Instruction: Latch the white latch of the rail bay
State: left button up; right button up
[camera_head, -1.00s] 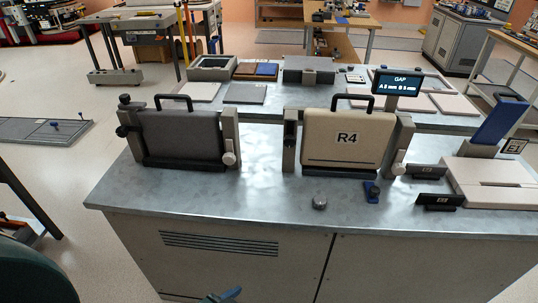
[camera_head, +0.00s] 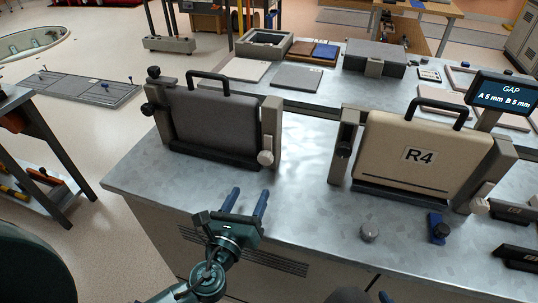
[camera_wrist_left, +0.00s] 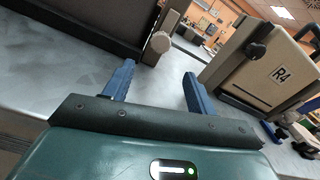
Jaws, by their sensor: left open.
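Two bays stand on the metal bench. The left bay holds a dark grey case (camera_head: 208,125), with a white latch knob (camera_head: 265,157) on its right post. The right bay holds a beige case (camera_head: 415,150) marked R4, with another white latch knob (camera_head: 479,206) on its right post. No label tells which is the rail bay. My left gripper (camera_head: 250,192) is open and empty, before and below the left bay's white knob, apart from it. In the left wrist view that knob (camera_wrist_left: 160,42) lies beyond the blue fingers. Only a blue tip (camera_head: 385,297), perhaps my right gripper, shows at the bottom edge.
A small grey knob (camera_head: 369,232) and a blue clamp (camera_head: 438,228) stand on the bench before the right bay. A display (camera_head: 505,92) reads GAP, A 5 mm, B 5 mm. The bench top (camera_head: 305,205) between the bays is clear.

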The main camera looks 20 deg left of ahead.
aim_at(264, 162)
pick_arm(q)
jog(key=w, duration=0.6)
jog(key=w+p, duration=0.1)
jog(key=w, duration=0.5)
jog(key=shift+d+r, duration=0.1)
jog(key=shift+d, duration=0.1)
pick_arm(e)
jog(key=shift+s+r, duration=0.15)
jog(key=shift+s, duration=0.25)
pick_arm(q)
jog(key=c, duration=1)
pick_arm(e)
jog(key=shift+r, duration=0.1)
